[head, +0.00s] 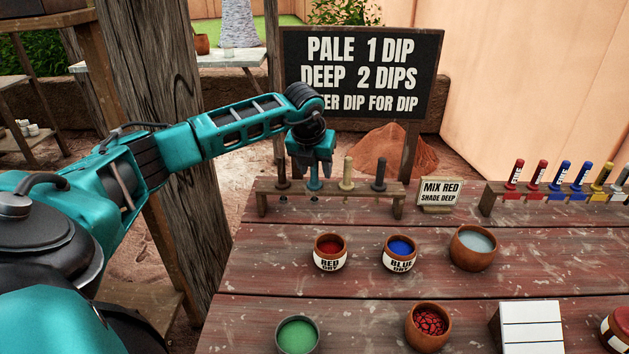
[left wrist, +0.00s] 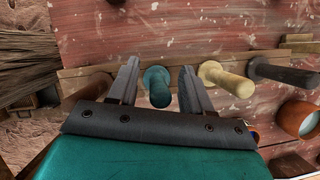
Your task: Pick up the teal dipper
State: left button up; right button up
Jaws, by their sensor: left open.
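The teal dipper (head: 315,179) stands upright in a small wooden rack (head: 333,190) at the back left of the table. In the left wrist view the teal dipper's handle (left wrist: 158,88) lies between the two spread fingers. My left gripper (head: 312,158) points down over the teal dipper; its jaws (left wrist: 158,85) are open around the handle, with a gap on each side. The gripper hides the handle's top in the head view. A dark brown dipper (head: 283,172), a cream dipper (head: 346,172) and a dark grey dipper (head: 378,173) stand in the same rack. My right gripper is not in view.
A second rack (head: 487,200) of coloured sticks stands right. Red (head: 331,262) and blue (head: 400,262) pots, a pale-liquid bowl (head: 473,262), a green bowl (head: 297,347) and a white block (head: 528,330) stand nearer. A wooden post (head: 170,90) rises left.

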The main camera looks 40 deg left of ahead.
pick_arm(q)
grip_shut()
dwell(0.4)
jog(key=shift+r, duration=0.1)
notch_tip(320, 180, up, 20)
jog(key=p, duration=0.1)
dwell(0.6)
jog(key=shift+p, duration=0.3)
dwell(0.3)
